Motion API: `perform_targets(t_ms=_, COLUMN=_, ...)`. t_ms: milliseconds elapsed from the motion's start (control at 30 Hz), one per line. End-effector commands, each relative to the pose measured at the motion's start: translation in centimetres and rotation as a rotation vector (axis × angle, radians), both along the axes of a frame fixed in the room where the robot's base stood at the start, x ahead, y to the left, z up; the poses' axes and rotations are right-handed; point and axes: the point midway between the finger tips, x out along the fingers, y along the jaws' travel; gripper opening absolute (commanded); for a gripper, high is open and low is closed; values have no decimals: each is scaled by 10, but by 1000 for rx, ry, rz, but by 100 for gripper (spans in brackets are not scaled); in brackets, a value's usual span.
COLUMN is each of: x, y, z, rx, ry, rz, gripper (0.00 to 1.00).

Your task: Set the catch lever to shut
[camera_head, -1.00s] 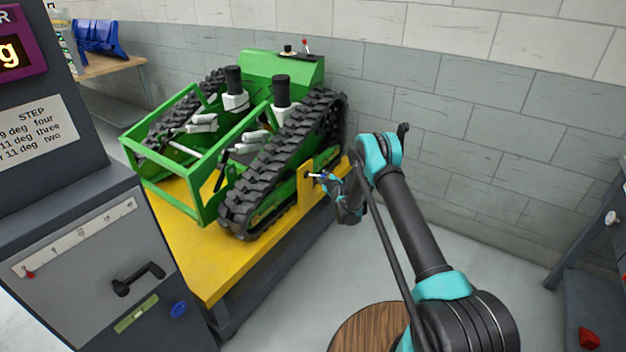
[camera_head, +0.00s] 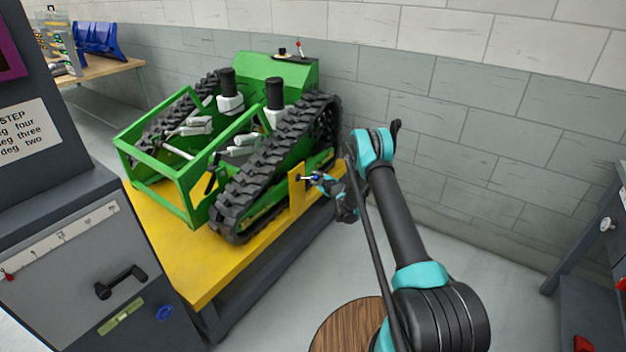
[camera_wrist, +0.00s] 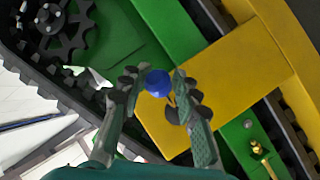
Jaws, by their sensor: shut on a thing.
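The catch lever is a short dark lever (camera_head: 301,178) on a yellow upright plate (camera_head: 296,195) beside the green tracked carrier (camera_head: 277,73). A blue knob (camera_wrist: 158,82) is at its end in the wrist view. My gripper (camera_head: 317,180) is at the lever, on the right side of the plate. In the wrist view my gripper (camera_wrist: 158,88) has its dark fingertips on both sides of the blue knob and is shut on it. The yellow plate (camera_wrist: 235,62) lies right behind the knob there. Most of the lever's shaft is hidden in the wrist view.
The carrier's black track (camera_head: 270,150) runs close to my gripper. The carrier stands on a yellow-topped bench (camera_head: 180,265). A grey cabinet with a black crank handle (camera_head: 120,282) stands at left. A round wooden top (camera_head: 345,325) is near my arm. A block wall rises behind.

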Motion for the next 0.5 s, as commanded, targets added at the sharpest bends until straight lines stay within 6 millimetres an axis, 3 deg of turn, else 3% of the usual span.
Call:
perform_targets(t_ms=267, x=3, y=-6, z=2, rx=2, ry=-4, rz=-12, gripper=0)
perform_targets(t_ms=300, x=3, y=-6, z=2, rx=2, ry=-4, rz=-12, gripper=31)
perform_targets(t_ms=400, x=3, y=-6, z=2, rx=2, ry=-3, rz=-11, gripper=43)
perform_targets(t_ms=500, x=2, y=-4, z=1, rx=1, ry=-3, rz=-9, gripper=43)
